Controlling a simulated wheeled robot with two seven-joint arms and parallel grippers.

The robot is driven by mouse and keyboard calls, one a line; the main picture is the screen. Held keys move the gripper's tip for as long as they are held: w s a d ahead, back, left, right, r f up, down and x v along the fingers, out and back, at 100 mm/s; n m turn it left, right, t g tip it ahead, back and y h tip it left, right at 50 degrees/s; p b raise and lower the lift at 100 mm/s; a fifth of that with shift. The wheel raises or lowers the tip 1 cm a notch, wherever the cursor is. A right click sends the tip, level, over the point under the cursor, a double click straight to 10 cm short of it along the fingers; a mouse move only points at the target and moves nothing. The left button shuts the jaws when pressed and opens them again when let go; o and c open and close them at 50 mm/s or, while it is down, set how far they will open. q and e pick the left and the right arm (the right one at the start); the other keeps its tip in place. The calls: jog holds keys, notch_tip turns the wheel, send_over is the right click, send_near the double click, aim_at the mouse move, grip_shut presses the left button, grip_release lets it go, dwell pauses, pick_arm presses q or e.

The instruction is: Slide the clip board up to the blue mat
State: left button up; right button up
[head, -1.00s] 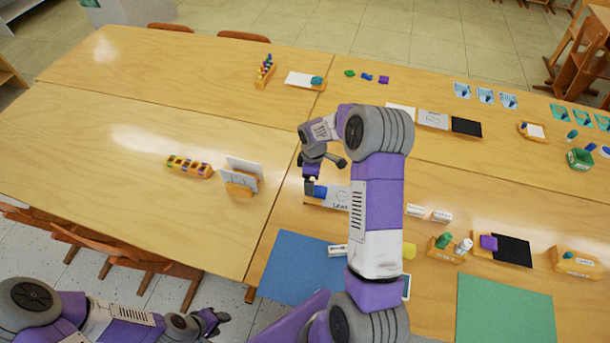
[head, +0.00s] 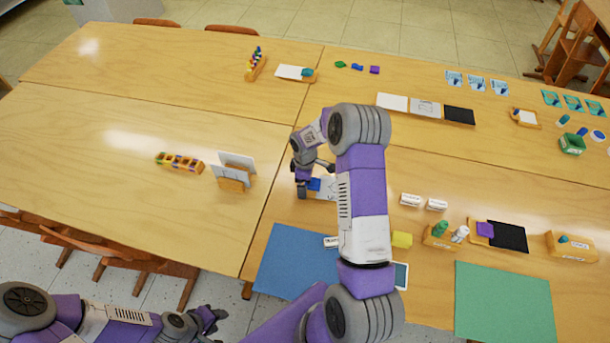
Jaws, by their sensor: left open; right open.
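The blue mat (head: 295,262) lies flat at the near edge of the table. What looks like the clip board (head: 327,193), a pale board with a blue piece at its left end, lies behind the mat with bare wood between them. My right arm hides its right part. My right gripper (head: 315,178) is open at the board's left end, with one finger beside the blue piece; I cannot tell whether it touches. My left gripper (head: 207,320) is open and empty, low at the left, off the table's near edge.
A small white block (head: 331,242) sits on the mat's right part, beside my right arm. A card holder (head: 233,176) stands to the left. A green mat (head: 505,300) lies at the near right.

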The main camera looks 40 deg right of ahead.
jog(key=shift+f, duration=0.4)
jog(key=shift+c, duration=0.2)
